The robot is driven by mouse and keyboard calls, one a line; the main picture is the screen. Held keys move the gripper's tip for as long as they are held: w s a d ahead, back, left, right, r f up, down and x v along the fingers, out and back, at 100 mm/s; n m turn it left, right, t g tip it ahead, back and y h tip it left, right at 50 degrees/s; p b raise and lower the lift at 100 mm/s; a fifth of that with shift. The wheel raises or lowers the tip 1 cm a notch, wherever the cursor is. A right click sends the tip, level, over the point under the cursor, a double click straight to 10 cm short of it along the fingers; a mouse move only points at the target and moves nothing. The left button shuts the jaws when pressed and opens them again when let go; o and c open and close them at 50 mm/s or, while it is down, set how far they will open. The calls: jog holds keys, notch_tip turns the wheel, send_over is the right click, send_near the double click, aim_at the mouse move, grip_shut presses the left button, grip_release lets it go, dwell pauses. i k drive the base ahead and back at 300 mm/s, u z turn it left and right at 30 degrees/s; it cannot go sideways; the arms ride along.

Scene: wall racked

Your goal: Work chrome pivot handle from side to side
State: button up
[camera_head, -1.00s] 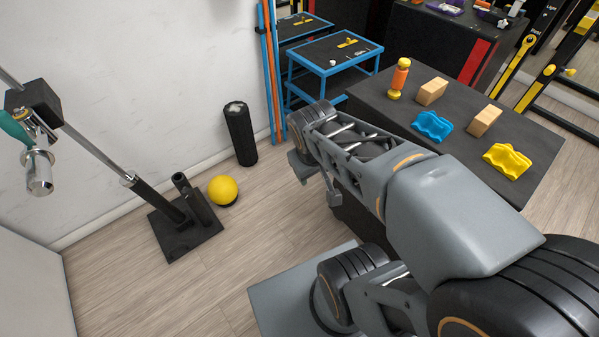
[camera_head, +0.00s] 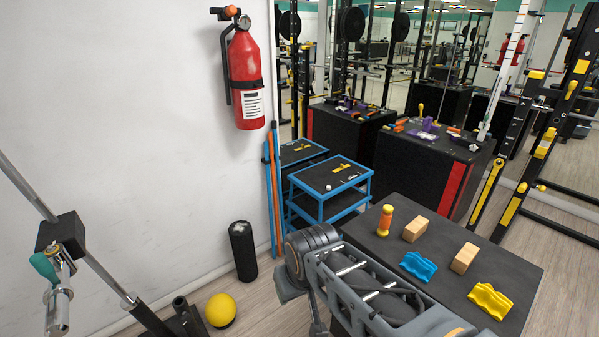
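A chrome handle (camera_head: 58,312) with a teal end (camera_head: 44,267) hangs at the far left of the head view. It sits by a black block (camera_head: 61,234) on a slanted metal bar (camera_head: 99,266). I take this to be the chrome pivot handle. My arm's end section (camera_head: 312,255) is at the lower middle, well to the right of the handle and apart from it. My gripper's fingertips cannot be made out clearly, and its opening does not show.
A red fire extinguisher (camera_head: 246,80) hangs on the white wall. A black roller (camera_head: 242,251) and yellow ball (camera_head: 220,310) are on the floor between handle and arm. Blue-framed steps (camera_head: 330,190) stand behind my arm. A dark box (camera_head: 518,268) bearing blocks is at right.

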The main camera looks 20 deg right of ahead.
aim_at(55, 263)
jog(key=u, duration=1.15)
jog(key=k, duration=0.2)
jog(key=u, duration=0.85)
jog(key=i, duration=1.15)
jog(key=z, duration=0.1)
